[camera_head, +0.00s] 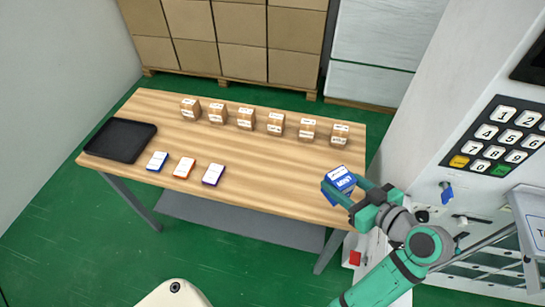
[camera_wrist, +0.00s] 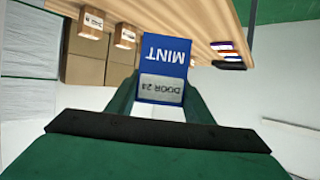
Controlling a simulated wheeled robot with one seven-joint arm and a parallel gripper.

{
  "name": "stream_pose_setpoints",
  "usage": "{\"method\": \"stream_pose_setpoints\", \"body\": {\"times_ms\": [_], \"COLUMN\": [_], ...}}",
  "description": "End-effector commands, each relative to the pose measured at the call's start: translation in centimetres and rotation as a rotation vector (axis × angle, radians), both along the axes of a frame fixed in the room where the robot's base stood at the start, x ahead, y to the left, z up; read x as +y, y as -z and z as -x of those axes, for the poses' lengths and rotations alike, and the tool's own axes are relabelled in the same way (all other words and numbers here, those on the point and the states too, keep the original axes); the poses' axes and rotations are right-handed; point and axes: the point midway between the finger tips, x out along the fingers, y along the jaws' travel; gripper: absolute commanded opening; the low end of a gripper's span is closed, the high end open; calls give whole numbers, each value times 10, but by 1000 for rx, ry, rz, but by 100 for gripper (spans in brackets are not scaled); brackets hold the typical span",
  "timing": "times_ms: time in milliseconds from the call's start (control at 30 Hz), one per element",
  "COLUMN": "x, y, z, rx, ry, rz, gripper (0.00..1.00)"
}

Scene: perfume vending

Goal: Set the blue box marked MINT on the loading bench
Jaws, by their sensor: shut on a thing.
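The blue box marked MINT (camera_head: 341,180) is at the right end of the wooden bench (camera_head: 260,176) in the head view. In the wrist view the box (camera_wrist: 164,62) shows upside down, with MINT on blue and a grey label reading DOOR 24. My gripper (camera_head: 344,192) is shut on the box, one finger on each side. It comes in from the lower right. I cannot tell whether the underside of the box touches the bench top, as it is hidden.
Several small brown boxes (camera_head: 245,118) stand along the back of the bench. Blue, orange and purple-edged cards (camera_head: 184,167) lie at the front left beside a black tray (camera_head: 121,140). A vending machine with a keypad (camera_head: 496,136) stands at right. The bench's middle is clear.

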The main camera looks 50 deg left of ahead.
Motion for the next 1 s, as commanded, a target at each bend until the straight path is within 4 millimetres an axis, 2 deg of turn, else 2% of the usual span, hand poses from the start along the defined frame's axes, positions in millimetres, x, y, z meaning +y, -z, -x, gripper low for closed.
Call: {"method": "stream_pose_setpoints", "body": {"times_ms": [167,467,500,700,1000], "x": [28,91,97,121,134], "y": [13,41,49,79,95], "z": [2,1,1,0,-2], "rx": [3,2,5,3,1], "ry": [-6,-6,-3,-2,2], "rz": [0,-1,1,0,0], "gripper": [21,21,21,21,21]}}
